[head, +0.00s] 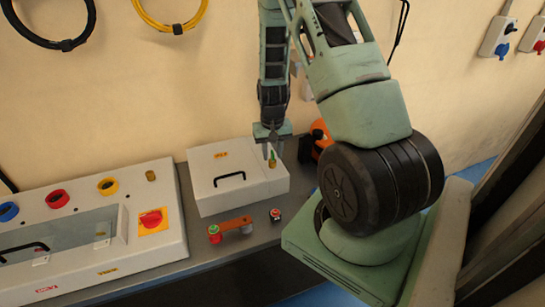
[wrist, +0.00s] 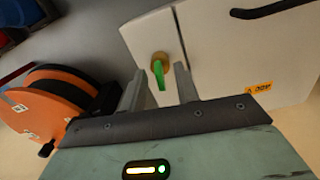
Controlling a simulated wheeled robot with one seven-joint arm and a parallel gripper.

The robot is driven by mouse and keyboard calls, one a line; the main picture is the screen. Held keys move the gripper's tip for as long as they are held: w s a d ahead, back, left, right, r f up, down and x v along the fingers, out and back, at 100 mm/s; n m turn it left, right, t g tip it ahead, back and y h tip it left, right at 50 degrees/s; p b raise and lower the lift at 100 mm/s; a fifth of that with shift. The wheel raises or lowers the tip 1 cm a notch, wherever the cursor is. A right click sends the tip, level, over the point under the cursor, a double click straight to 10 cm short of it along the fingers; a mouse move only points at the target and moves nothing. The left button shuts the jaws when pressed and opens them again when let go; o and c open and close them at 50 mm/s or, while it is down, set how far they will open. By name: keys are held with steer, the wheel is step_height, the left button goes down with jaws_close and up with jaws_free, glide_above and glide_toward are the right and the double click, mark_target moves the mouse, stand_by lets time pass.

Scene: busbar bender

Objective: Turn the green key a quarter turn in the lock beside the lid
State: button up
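The green key (head: 272,153) stands in a round brass lock (head: 272,163) on top of the white box, to the right of the lid (head: 222,176) with its black handle. In the wrist view the green key (wrist: 158,74) sticks out of the brass lock (wrist: 161,60). My gripper (head: 271,148) is over the lock, pointing down. In the wrist view my gripper (wrist: 160,82) has its two fingers apart, one on each side of the key, with gaps visible. How deep the fingertips reach along the key is hard to tell.
An orange and black reel (wrist: 55,105) stands close beside the box. A grey control panel (head: 165,188) with a red rotary switch (head: 152,219) stands at left.

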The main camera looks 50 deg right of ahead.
steer(key=shift+r, duration=0.1)
step_height(320, 180, up, 17)
steer(key=b, duration=0.4)
steer(key=a+f+n+b, duration=0.15)
steer(key=a+n, duration=0.55)
steer(key=a, duration=1.6)
steer(key=s+a+f+n+b, duration=0.2)
steer(key=s+a+n, duration=0.6)
steer(key=s+a, duration=0.9)
steer(key=shift+a+f+n+y+b, duration=0.2)
steer(key=shift+a+n+y+b, duration=0.1)
steer(key=shift+b, duration=0.05)
steer(key=shift+w, duration=0.1)
